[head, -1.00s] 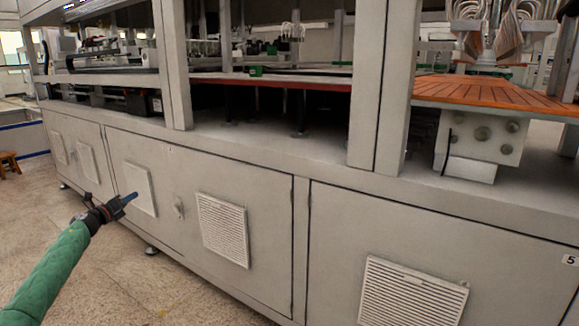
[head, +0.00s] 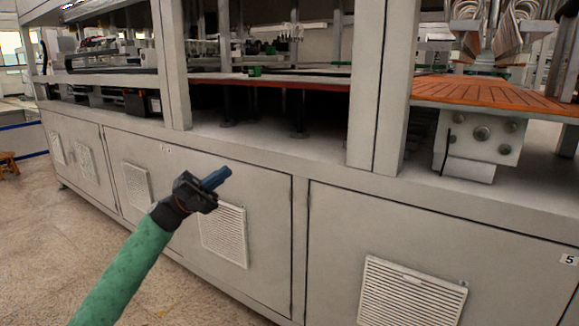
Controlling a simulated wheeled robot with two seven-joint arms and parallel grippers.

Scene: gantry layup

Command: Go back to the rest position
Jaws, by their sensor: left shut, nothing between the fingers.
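My left arm, in a green sleeve, comes in from the bottom left of the head view. My left gripper (head: 216,179) has blue fingers that are shut with nothing between them. It points up and to the right, in front of the grey cabinet doors and partly over a vent grille. I cannot tell its exact distance from the cabinet. My right gripper is not in view.
A long grey machine cabinet (head: 250,165) with posts fills most of the view. An orange slatted table (head: 490,92) is at the right, and a red-edged shelf (head: 270,83) in the middle. Open floor (head: 50,255) lies at the lower left, with a wooden stool (head: 8,163).

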